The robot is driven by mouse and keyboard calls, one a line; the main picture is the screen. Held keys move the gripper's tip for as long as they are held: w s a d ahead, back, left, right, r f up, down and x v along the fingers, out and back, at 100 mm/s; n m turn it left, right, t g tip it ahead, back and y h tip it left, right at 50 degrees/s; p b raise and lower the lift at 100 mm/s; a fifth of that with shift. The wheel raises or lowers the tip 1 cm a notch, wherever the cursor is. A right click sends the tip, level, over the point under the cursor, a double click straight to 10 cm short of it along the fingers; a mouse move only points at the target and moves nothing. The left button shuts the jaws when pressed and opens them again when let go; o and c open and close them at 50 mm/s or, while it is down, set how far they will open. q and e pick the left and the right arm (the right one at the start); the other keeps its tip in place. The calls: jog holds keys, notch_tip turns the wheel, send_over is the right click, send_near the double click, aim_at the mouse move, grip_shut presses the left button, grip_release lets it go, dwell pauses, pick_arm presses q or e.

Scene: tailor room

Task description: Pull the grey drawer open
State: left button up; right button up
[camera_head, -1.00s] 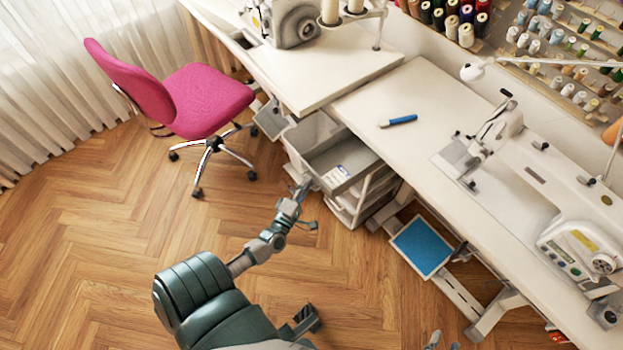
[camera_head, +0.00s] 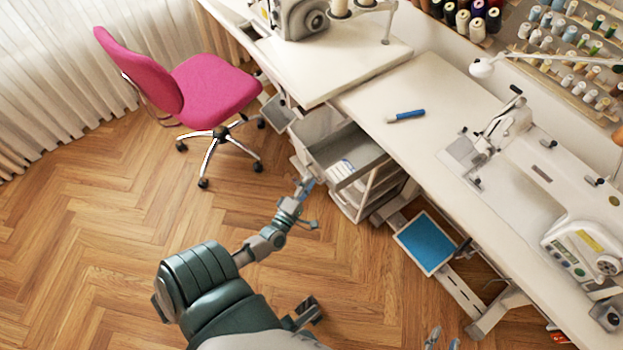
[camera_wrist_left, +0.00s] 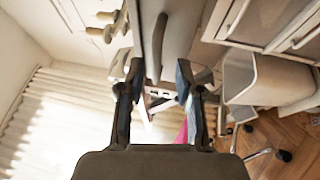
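The grey drawer (camera_head: 372,150) sticks out from the white drawer unit under the table in the head view, with its inside showing. A pale labelled item lies in it. My left gripper (camera_head: 306,186) is low at the drawer's front. In the left wrist view, the fingers of my left gripper (camera_wrist_left: 156,84) are apart, with the dark bar handle (camera_wrist_left: 157,48) in line with the gap between them. I see no finger closed on the handle. At the bottom edge of the head view, the fingertips of my right gripper (camera_head: 442,340) show apart, with the rest cut off.
A pink chair (camera_head: 215,88) stands left of the drawer unit. A blue-topped pedal (camera_head: 428,243) is to the right. Wooden floor left of my arm is clear.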

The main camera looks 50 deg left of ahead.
pick_arm(q)
jog(key=v, duration=1)
jog(key=shift+d, duration=0.2)
jog(key=shift+f, duration=0.1)
